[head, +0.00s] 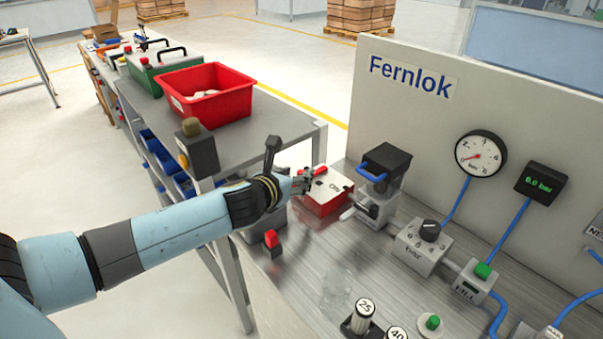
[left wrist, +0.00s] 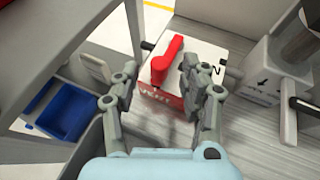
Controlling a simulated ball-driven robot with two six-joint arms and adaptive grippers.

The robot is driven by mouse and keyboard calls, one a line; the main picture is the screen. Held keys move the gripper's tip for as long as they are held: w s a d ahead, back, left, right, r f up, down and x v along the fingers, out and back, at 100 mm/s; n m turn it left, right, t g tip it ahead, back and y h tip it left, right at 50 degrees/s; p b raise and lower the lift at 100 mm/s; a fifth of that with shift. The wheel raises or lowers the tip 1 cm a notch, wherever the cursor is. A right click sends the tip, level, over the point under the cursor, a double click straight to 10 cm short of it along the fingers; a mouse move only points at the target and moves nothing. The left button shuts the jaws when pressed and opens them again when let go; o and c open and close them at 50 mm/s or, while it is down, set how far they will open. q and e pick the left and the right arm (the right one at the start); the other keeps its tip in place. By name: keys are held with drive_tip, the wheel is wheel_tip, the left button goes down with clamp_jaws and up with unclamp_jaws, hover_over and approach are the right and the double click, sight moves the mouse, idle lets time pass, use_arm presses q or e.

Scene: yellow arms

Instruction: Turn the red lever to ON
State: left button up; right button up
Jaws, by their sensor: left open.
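The red lever (left wrist: 167,60) sits on top of a small box (left wrist: 205,48) with a white top and red sides marked VENT. In the left wrist view the lever lies left of the partly covered ON marking, not pointing at it. The box also shows in the head view (head: 322,205), with the lever (head: 319,170) partly hidden by my gripper. My left gripper (left wrist: 158,82) is open, its fingers on either side of the lever's near end. No clear contact shows, and nothing is held. My right gripper is in neither view.
A clamp-like device with a blue handle (head: 385,160) stands right of the box. A red bin (head: 205,110) sits on the grey bench to the left. A dial (head: 430,230), a green button (head: 483,270) and a gauge (head: 481,155) are further right.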

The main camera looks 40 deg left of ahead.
sight(302, 171)
use_arm(q)
drive_tip(key=shift+x, duration=1.85)
clamp_jaws()
